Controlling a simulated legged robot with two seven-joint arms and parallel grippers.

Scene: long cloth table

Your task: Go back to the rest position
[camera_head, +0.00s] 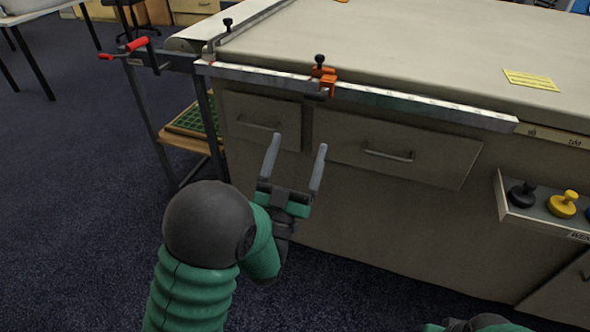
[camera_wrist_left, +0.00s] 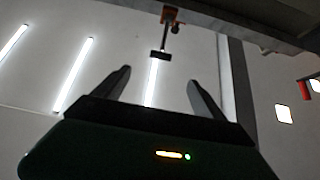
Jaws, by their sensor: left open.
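My left gripper (camera_head: 297,170) is open and empty in the head view. It is in front of the drawers of a long table (camera_head: 440,45), below the tabletop's front edge. Its two grey fingers point up and away. In the left wrist view the open fingers of my left gripper (camera_wrist_left: 158,90) point upward, with nothing between them but the ceiling and its lights beyond. In the head view a bit of green and black shows at the bottom edge, right of the middle; no right gripper fingers show.
A metal rail (camera_head: 430,107) with an orange clamp (camera_head: 327,83) runs along the table edge above my left gripper. A red-handled clamp (camera_head: 137,44) sticks out at the table's left corner. Black and yellow knobs (camera_head: 563,204) sit on a ledge at right.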

